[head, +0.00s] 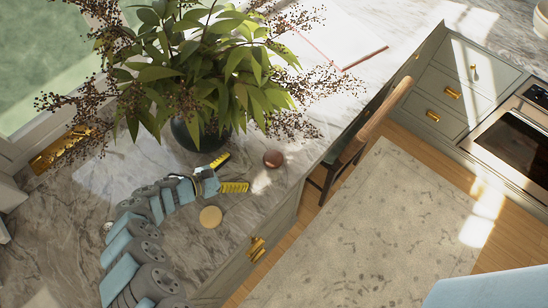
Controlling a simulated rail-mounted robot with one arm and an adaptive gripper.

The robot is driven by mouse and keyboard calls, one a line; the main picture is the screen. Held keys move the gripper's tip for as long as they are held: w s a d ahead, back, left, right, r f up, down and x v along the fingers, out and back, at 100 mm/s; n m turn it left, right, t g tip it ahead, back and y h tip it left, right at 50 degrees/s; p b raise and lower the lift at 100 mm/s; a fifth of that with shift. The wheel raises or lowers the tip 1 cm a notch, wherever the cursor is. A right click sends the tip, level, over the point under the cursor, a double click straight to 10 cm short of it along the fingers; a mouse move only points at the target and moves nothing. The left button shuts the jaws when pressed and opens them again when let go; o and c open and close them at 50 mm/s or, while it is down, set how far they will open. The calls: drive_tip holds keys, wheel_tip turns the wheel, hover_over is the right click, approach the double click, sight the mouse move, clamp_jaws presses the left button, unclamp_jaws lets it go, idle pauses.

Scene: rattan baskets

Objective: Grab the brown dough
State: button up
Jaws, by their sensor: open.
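A small round reddish-brown piece (273,158), the brown dough by its colour, lies on the marble counter near its edge. My gripper (239,170) has two yellow fingers, spread apart, and nothing shows between them. The opening faces right, toward the brown dough, which is a short gap beyond the fingertips and slightly higher in the picture. A round tan piece (210,217) lies on the counter below the gripper, apart from the fingers. I cannot tell the gripper's height above the counter.
A dark vase (199,134) with a large leafy plant (205,60) stands just above the gripper, its berry sprigs reaching over the counter near the brown dough. A wooden chair (367,120) stands at the counter's right side. Open counter (95,190) lies left of my arm.

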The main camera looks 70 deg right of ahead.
sight(272, 159)
drive_tip(key=x, duration=1.4)
drive_tip(key=shift+s+d+f, duration=0.1)
drive_tip(key=shift+s+d, duration=0.05)
drive_tip(key=shift+d, duration=0.15)
drive_tip(key=c, duration=0.7)
